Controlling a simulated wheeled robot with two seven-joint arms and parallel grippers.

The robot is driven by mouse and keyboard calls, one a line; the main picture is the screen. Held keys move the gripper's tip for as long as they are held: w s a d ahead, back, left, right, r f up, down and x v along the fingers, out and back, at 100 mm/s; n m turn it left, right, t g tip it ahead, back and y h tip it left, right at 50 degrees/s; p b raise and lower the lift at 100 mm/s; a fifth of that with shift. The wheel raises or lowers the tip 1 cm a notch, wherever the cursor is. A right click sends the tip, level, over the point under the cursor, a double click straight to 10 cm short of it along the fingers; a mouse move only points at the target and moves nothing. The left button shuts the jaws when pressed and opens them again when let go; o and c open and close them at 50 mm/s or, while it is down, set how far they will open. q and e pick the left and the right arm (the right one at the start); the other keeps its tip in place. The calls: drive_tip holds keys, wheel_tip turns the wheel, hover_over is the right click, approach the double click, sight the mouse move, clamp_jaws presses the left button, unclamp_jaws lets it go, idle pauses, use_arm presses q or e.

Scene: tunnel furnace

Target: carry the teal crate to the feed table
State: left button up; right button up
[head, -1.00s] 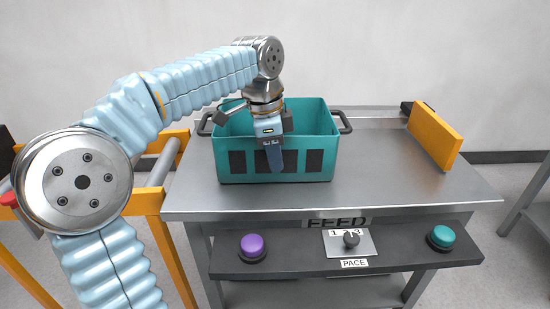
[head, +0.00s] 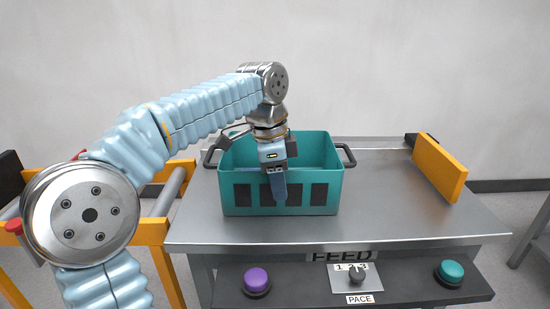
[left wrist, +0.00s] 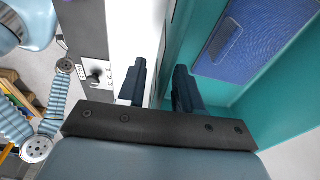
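The teal crate (head: 235,200) stands upright on the grey feed table (head: 420,215), left of its middle. Dark square patches line its front wall and a dark handle sticks out at each side. My left gripper (head: 279,198) points down at the crate's near wall, with one finger in front of it. In the left wrist view my fingers (left wrist: 160,92) are apart, one on each side of the teal wall (left wrist: 173,50), with a gap visible beside the outer finger. A blue panel (left wrist: 245,40) lies inside the crate. My right gripper is out of view.
An orange block (head: 439,168) stands at the table's right end. The front shelf carries a purple button (head: 256,279), a PACE dial (head: 356,276) and a teal button (head: 450,271). An orange-framed roller conveyor (head: 165,205) adjoins on the left. The table right of the crate is clear.

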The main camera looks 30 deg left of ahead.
use_arm(q)
drive_tip(key=r, duration=0.3)
drive_tip(key=a+r+p, duration=0.1)
drive_tip(key=r, duration=0.2)
drive_tip(key=r+p, duration=0.1)
drive_tip(key=r, duration=0.3)
drive_tip(key=shift+s+a+r, duration=0.1)
drive_tip(key=shift+s+a, duration=0.05)
drive_tip(key=shift+s, duration=0.25)
